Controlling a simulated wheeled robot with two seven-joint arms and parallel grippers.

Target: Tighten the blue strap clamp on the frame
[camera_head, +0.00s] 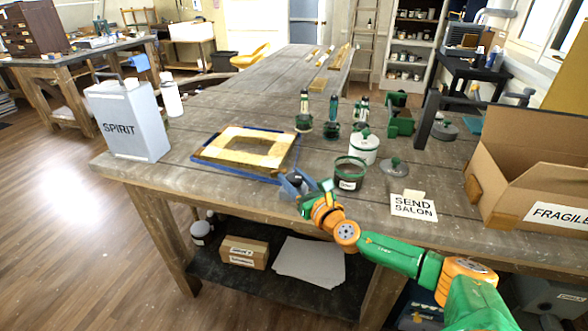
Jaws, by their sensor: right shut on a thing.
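A gilt rectangular frame (282,155) lies flat on the wooden workbench, left of the middle. A blue strap clamp (236,174) runs around its outer edge. My right arm, green and orange, reaches in from the lower right. Its gripper (292,183) is at the frame's near right corner, shut on part of the blue strap clamp there. The gripper hides that corner, so the exact grip is hard to see. My left gripper is not in view.
A white SPIRIT can (128,122) and a white bottle (171,95) stand left of the frame. A green jar (350,173), white pot (364,148) and glass lid (395,167) stand right.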

